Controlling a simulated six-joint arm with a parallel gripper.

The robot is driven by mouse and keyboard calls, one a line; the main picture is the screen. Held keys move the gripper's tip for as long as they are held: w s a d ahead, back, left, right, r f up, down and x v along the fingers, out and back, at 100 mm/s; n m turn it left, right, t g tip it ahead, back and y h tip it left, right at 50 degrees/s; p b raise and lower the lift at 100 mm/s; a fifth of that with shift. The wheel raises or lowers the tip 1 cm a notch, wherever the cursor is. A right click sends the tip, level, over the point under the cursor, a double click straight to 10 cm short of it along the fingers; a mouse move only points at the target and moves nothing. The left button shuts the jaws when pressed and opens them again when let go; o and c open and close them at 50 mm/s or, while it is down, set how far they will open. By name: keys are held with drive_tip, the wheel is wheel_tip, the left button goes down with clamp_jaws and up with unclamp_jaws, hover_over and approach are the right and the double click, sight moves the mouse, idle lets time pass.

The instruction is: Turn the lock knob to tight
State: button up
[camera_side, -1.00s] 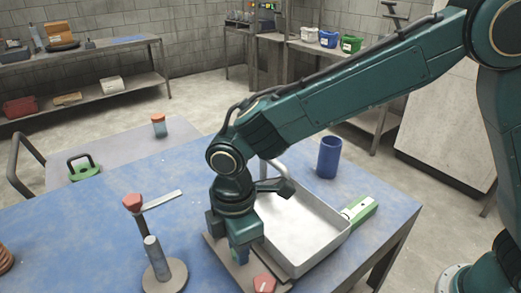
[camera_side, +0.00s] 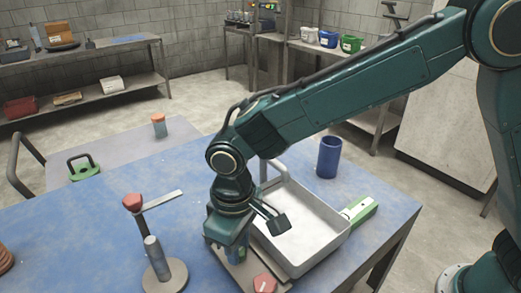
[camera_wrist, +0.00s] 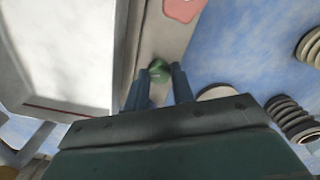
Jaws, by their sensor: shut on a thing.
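My gripper (camera_side: 232,256) points straight down at a grey plate (camera_side: 247,270) beside the white tray. In the wrist view its two blue fingers (camera_wrist: 161,78) are shut on a round green knob (camera_wrist: 159,69), one finger on each side. I take this green knob to be the lock knob. In the side view the knob is hidden by the gripper. No tight mark is readable.
The white tray (camera_side: 318,257) stands close to the right of my gripper. An upright post on a round base (camera_side: 165,277) and a red-topped stand (camera_side: 133,202) are to the left.

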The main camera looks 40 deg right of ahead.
drive_tip(key=shift+m, duration=1.3)
drive_tip(key=o, duration=1)
drive_tip(key=shift+r, duration=0.1)
wheel_tip(320, 180, up, 14)
drive_tip(key=shift+f, duration=0.15)
